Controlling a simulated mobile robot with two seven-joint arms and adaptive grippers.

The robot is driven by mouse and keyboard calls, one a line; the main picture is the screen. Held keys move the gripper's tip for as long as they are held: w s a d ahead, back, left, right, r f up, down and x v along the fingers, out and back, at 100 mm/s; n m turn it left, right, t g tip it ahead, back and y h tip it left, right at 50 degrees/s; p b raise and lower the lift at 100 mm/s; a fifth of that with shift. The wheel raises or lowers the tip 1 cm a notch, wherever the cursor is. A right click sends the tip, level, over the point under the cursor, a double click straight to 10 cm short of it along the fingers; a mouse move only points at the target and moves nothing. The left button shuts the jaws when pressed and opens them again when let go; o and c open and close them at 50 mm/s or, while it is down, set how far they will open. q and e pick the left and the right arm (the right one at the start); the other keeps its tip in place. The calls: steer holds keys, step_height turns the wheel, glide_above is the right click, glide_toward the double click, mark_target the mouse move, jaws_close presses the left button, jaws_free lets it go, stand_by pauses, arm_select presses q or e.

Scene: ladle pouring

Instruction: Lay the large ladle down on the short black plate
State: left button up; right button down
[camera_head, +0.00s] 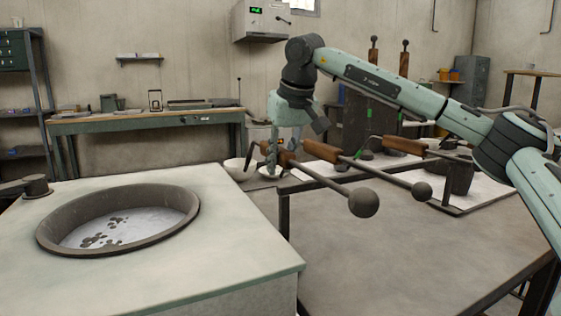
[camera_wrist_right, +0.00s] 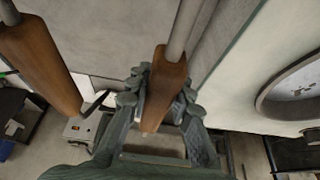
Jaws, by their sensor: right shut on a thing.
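My right gripper (camera_head: 272,158) is shut on the wooden handle (camera_wrist_right: 165,85) of the large ladle. The handle sits between the fingers in the right wrist view. The ladle's grey rod runs to the right and towards me in the head view, ending in a large round dark head (camera_head: 364,202). It is held near the dark front rail (camera_head: 390,170) of the black-framed stand; I cannot tell whether it touches. The short black plate cannot be clearly picked out from the dark rails and panels. My left gripper is not in view.
A second ladle (camera_head: 421,191) with a smaller head lies just right, its handle (camera_wrist_right: 40,62) close to my gripper. A third wooden handle (camera_head: 405,145) is farther right. A round furnace opening (camera_head: 118,220) is at left.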

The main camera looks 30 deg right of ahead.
stand_by(0.4)
steer(key=c, duration=1.3)
jaws_free()
steer(key=shift+f, duration=0.35)
steer(key=v, duration=1.1)
steer(key=shift+r, duration=0.3)
steer(key=shift+s+r, duration=0.1)
steer(key=shift+r, duration=0.3)
steer(key=shift+s+r, duration=0.1)
steer(key=shift+r, duration=0.15)
arm_select(q)
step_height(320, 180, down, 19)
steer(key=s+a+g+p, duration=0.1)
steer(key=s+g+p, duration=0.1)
steer(key=p, duration=0.6)
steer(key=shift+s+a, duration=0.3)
arm_select(e)
steer(key=shift+r, duration=3.25)
